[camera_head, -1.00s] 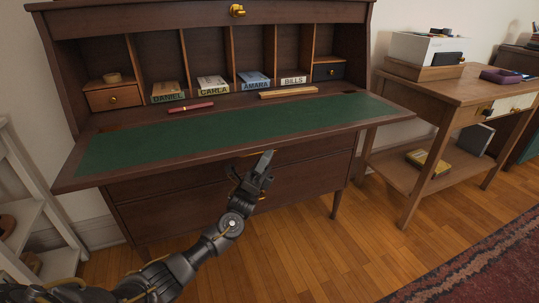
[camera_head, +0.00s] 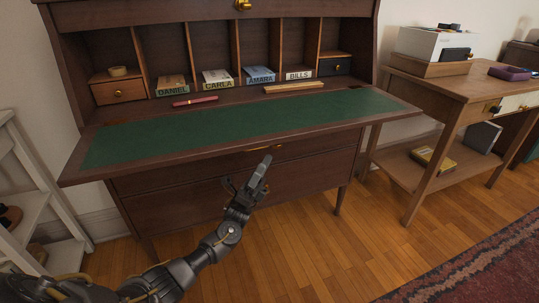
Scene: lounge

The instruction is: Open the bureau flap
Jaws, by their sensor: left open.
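The bureau (camera_head: 195,202) stands in front of me. Its flap (camera_head: 115,150) is folded down and lies about level, with its green writing surface facing up. My left gripper (camera_head: 261,172) is open and empty, in front of and below the flap's front edge. It looks apart from the flap, before the drawer fronts. A brass pull (camera_head: 268,148) shows just under the flap's edge, beyond the fingertips. My right gripper is not in view.
Inside the bureau are labelled card stacks (camera_head: 217,80), a red pen (camera_head: 194,102) and a wooden ruler-like strip (camera_head: 294,87). A side table (camera_head: 440,88) stands at the right. White shelves (camera_head: 30,180) stand at the left. The wooden floor ahead is clear.

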